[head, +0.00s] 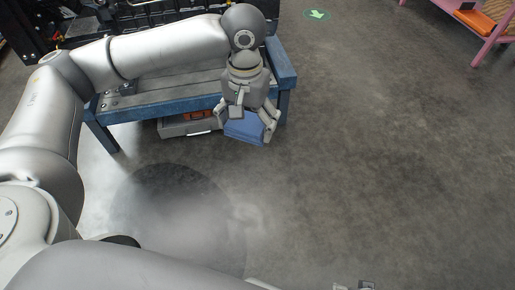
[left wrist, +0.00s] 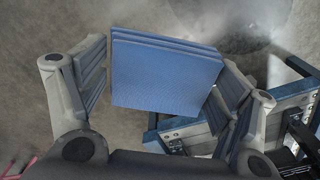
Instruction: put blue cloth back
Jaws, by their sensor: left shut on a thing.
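The blue cloth (head: 244,131) is a folded, flat stack. My left gripper (head: 243,124) is shut on it and holds it just off the front right part of the blue bench (head: 160,109). In the left wrist view the cloth (left wrist: 165,75) sits between the two fingers of the left gripper (left wrist: 160,88), with its layered edge showing along the top. At the bottom edge of the head view only small tips of what looks like my right gripper (head: 355,286) show, and their opening cannot be made out.
A grey tray (head: 180,129) with an orange-red thing (head: 198,114) is under the bench. A pink shelf (head: 482,32) with an orange item (head: 475,21) stands at the far right. A green floor sign (head: 317,14) lies at the back. The floor to the right is clear.

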